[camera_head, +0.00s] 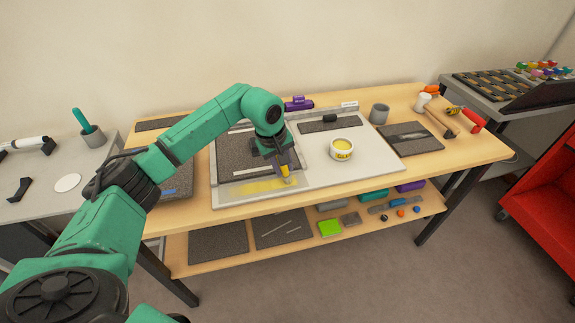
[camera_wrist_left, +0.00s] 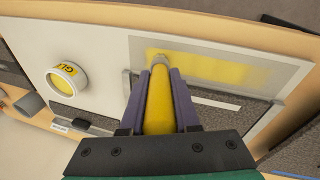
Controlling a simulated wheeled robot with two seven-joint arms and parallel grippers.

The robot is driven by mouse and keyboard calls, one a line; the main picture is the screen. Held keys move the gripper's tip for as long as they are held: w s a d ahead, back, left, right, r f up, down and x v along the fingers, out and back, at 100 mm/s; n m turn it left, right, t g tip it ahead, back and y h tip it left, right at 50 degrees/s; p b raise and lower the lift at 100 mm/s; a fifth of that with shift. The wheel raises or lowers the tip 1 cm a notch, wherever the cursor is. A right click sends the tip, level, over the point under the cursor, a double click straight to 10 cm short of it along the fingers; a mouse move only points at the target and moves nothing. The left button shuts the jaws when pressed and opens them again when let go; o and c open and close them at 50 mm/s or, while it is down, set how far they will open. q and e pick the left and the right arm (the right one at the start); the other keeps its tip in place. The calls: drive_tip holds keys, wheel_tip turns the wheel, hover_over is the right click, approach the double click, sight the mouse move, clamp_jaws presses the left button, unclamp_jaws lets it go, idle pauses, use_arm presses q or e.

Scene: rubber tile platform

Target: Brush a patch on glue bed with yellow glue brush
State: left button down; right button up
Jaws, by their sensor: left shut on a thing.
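My left gripper (camera_head: 283,166) is shut on the yellow glue brush (camera_head: 287,171), which points down between its purple fingers. In the left wrist view the brush (camera_wrist_left: 158,110) runs between the fingers, with its pale tip at the bed's edge. The glue bed (camera_head: 226,196) is a pale strip along the front of the white board. A yellow glue patch (camera_head: 255,186) lies on it, streaked and elongated. The brush tip is at the right end of this patch; whether it touches is unclear. The patch also shows in the left wrist view (camera_wrist_left: 215,69). My right gripper is out of view.
A white glue pot (camera_head: 341,154) with yellow contents stands to the right of the brush. A dark textured tile (camera_head: 230,158) lies behind the bed. A grey cup (camera_head: 380,113), a dark tile (camera_head: 410,140) and mallets (camera_head: 437,113) are farther right. The board's front right is clear.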

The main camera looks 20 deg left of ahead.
use_arm(q)
drive_tip(key=shift+s+a, duration=0.15)
drive_tip(key=shift+a, duration=0.05)
drive_tip(key=shift+a, duration=0.1)
drive_tip(key=shift+s+a, duration=0.6)
drive_tip(key=shift+a, duration=0.1)
drive_tip(key=shift+s+a+b, duration=0.45)
drive_tip(key=shift+s+a, duration=0.2)
drive_tip(key=shift+a, duration=0.2)
drive_tip(key=shift+s+a+b, duration=0.3)
drive_tip(key=shift+s+a, duration=0.35)
drive_tip(key=shift+a, duration=0.15)
